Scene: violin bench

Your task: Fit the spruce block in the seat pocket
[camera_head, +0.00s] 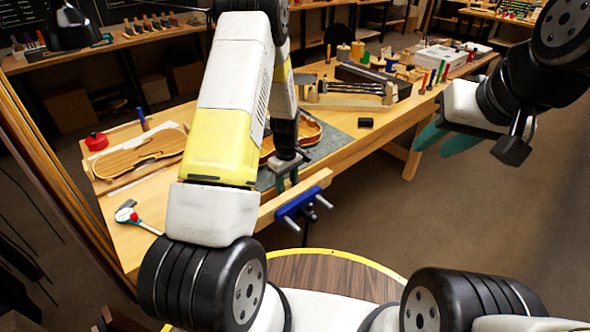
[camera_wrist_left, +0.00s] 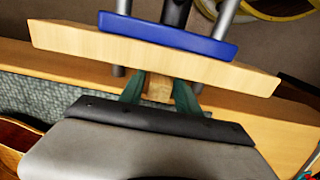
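My left gripper (camera_head: 287,180) reaches down over the front edge of the bench, beside the blue vise. In the left wrist view its green fingers (camera_wrist_left: 159,92) stand on both sides of a small pale wooden block, the spruce block (camera_wrist_left: 158,86), and appear shut on it. The block is close to the long wooden vise jaw (camera_wrist_left: 155,56); I cannot tell whether they touch. In the head view the block is not clearly visible. I cannot make out the seat pocket. My right gripper (camera_head: 447,139) is open and empty, in the air right of the bench.
The blue vise (camera_head: 302,203) sticks out from the bench front. A violin body (camera_head: 306,131) lies on a grey-green mat (camera_head: 338,139), partly behind my left arm. A violin plate (camera_head: 140,156) lies at left. Tools (camera_head: 350,88) and jars stand at the back. A dark cylinder (camera_head: 366,122) lies right.

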